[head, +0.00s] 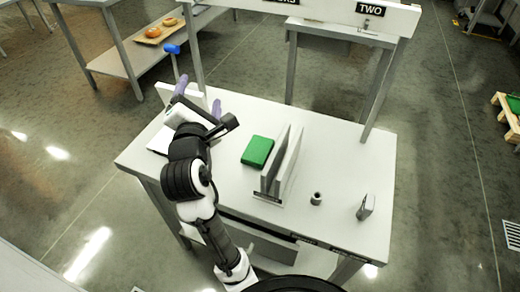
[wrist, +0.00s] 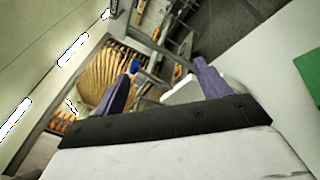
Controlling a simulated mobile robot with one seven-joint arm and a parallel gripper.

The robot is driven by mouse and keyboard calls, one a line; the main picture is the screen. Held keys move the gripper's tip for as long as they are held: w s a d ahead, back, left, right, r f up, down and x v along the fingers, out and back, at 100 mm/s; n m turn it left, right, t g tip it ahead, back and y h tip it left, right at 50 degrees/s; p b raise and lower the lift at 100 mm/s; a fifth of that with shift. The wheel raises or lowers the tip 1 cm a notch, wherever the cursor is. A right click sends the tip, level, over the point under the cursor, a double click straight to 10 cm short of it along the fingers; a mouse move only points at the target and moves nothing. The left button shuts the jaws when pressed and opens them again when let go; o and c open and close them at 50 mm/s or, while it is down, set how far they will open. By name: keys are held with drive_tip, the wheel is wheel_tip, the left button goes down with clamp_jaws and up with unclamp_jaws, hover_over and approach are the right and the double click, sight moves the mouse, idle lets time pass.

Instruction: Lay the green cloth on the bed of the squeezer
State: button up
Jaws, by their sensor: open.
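The green cloth (head: 257,151) lies as a flat folded block on the white table, right of my arm and left of two upright grey boards. Its corner also shows at the right edge of the wrist view (wrist: 310,75). A white device with a blue-knobbed lever (head: 172,50), which looks like the squeezer, stands at the table's left end. My arm hides much of it, including most of its bed. My gripper (head: 199,97) is at this device, its purple fingers apart. In the wrist view the fingers (wrist: 166,65) are spread, with no cloth between them.
The upright grey boards (head: 282,163) stand close beside the cloth. A small grey cylinder (head: 316,199) and a small upright grey piece (head: 366,207) are on the right of the table (head: 345,160). Behind, a shelf table carries orange round things on a board (head: 158,31).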

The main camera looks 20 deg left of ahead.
drive_tip(key=w+d+f+n+g+h, duration=0.1)
drive_tip(key=d+f+n+g+h, duration=0.35)
drive_tip(key=d+f+h, duration=0.55)
drive_tip(key=y, duration=0.3)
approach(257, 150)
drive_tip(key=shift+w+f+n+t+b, duration=0.25)
drive_tip(key=shift+w+f+t+b, duration=0.1)
drive_tip(key=shift+w+f, duration=0.35)
drive_tip(key=shift+p+x, duration=0.5)
drive_tip(key=shift+x, duration=3.2)
drive_tip(key=c, duration=0.8)
drive_tip(key=shift+r, duration=0.1)
wheel_tip(257, 150, up, 20)
drive_tip(key=shift+f, duration=0.1)
